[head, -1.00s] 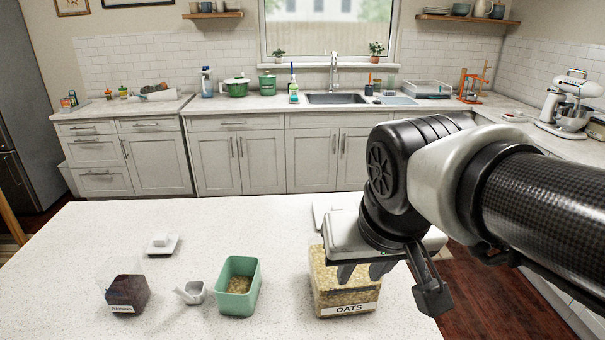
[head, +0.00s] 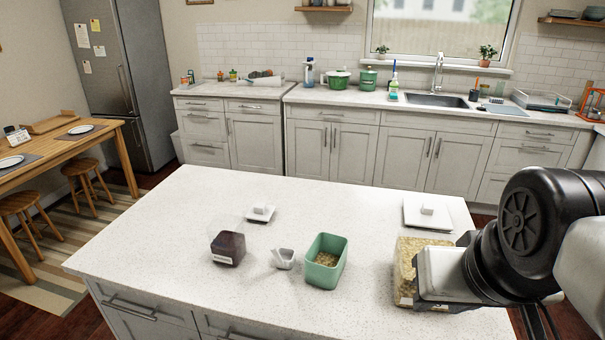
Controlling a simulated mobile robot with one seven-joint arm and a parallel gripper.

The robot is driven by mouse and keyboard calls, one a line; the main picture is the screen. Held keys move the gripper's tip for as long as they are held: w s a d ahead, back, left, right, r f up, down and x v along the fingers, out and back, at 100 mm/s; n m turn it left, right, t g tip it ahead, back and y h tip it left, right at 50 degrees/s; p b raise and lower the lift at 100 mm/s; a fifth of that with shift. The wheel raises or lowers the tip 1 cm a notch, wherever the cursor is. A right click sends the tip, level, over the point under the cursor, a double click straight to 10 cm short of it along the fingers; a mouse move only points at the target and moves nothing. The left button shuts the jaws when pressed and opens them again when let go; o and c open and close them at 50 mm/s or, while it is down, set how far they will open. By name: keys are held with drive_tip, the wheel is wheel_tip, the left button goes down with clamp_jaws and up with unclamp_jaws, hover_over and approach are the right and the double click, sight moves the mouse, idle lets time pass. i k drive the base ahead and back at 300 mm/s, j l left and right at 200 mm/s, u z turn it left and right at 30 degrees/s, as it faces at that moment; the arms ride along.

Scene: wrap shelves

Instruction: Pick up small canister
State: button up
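A small clear canister with dark contents and a white label (head: 228,248) stands at the left on the white countertop, its top uncovered. A larger clear canister of oats (head: 406,262) stands at the right of the counter. My gripper (head: 447,278) is at the right, over or in front of the oats canister and hiding part of it, well away from the small canister. Its fingers are not clear now, so I cannot tell whether it is open or shut or touching the oats canister.
A white scoop (head: 284,258) and a green container with oats (head: 326,262) stand right of the small canister. A small white lid (head: 261,213) lies behind it, and a larger white lid (head: 427,214) lies behind the oats. The counter's left part is clear.

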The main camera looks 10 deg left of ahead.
sight(228, 241)
drive_tip(key=k+j+u, duration=0.25)
drive_tip(key=u, duration=0.15)
drive_tip(key=k+j+u, duration=0.15)
drive_tip(key=j+u, duration=0.25)
drive_tip(key=z, duration=0.65)
drive_tip(key=j+z, duration=0.1)
drive_tip(key=j, duration=0.7)
drive_tip(key=j+z, duration=0.15)
drive_tip(key=j, duration=0.65)
drive_tip(key=k+j+z, duration=0.1)
drive_tip(key=j, duration=0.7)
drive_tip(key=i+j, duration=0.1)
drive_tip(key=i, duration=0.3)
